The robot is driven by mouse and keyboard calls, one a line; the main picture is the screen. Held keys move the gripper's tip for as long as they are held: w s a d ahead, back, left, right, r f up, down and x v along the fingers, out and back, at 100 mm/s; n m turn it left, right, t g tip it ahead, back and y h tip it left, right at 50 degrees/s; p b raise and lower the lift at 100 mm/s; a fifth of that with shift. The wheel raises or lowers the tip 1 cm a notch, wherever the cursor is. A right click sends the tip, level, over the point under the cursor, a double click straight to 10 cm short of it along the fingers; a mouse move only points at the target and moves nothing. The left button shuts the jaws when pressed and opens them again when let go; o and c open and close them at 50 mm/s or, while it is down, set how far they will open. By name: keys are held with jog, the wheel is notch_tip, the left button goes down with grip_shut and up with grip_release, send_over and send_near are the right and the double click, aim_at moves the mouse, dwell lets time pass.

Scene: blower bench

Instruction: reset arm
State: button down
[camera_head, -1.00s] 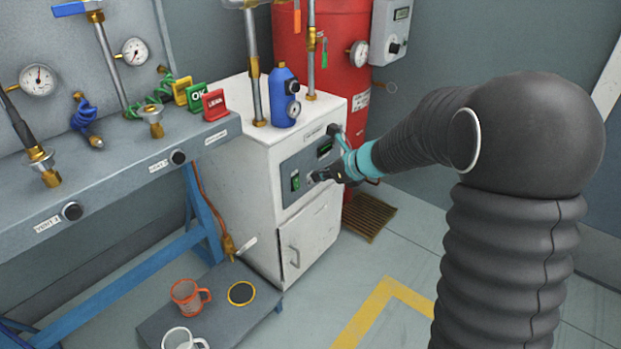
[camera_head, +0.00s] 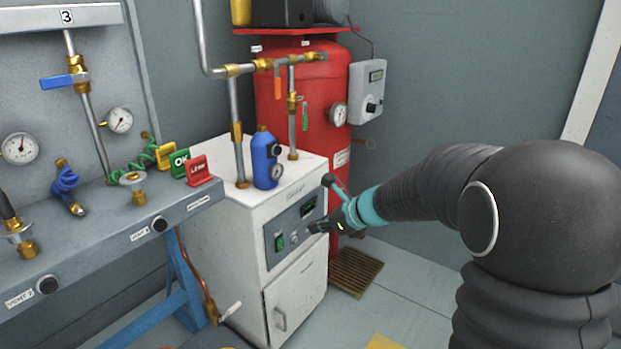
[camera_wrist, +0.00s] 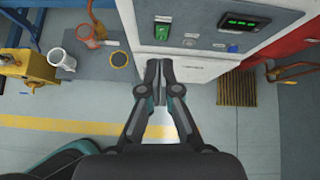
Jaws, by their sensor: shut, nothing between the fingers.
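My gripper (camera_head: 322,227) is in front of the control panel of a white cabinet (camera_head: 265,290), at the end of my black arm with a teal band. In the wrist view my gripper (camera_wrist: 160,68) has its two fingers together with nothing between them. The cabinet's panel (camera_wrist: 196,36) has a green switch, a small knob and a lit green display. The fingertips overlap the cabinet front in the picture; I cannot tell whether they touch it.
A red tank (camera_head: 320,110) stands behind the cabinet, with a blue bottle (camera_head: 265,160) on the cabinet top. A grey bench (camera_head: 100,225) is at left.

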jog(key=s+d+f+n+g+h, duration=0.2)
jog(key=s+n, duration=0.5)
jog(key=s+d+f+n+g+h, duration=0.1)
jog(key=s+f+n+g, duration=0.1)
jog(key=s+n, duration=0.45)
jog(key=s+d+r+n+t+h, duration=0.1)
jog(key=s+d+r+n, duration=0.1)
jog(key=s, duration=0.4)
jog(key=s+d+r+n+t+h, duration=0.1)
jog(key=s+d+r+n+h, duration=0.1)
jog(key=s+d+r+n, duration=0.1)
jog(key=s+d+r+n+t+h, duration=0.1)
jog(key=s+d+r+n+h, duration=0.1)
jog(key=s, duration=0.8)
jog(key=d+r+n, duration=0.1)
jog(key=d+n, duration=0.1)
jog(key=n, duration=0.1)
jog(key=shift+r+n, duration=0.2)
jog(key=shift+n, duration=0.15)
jog(key=c, duration=1.9)
grip_release()
jog(key=shift+d, duration=0.1)
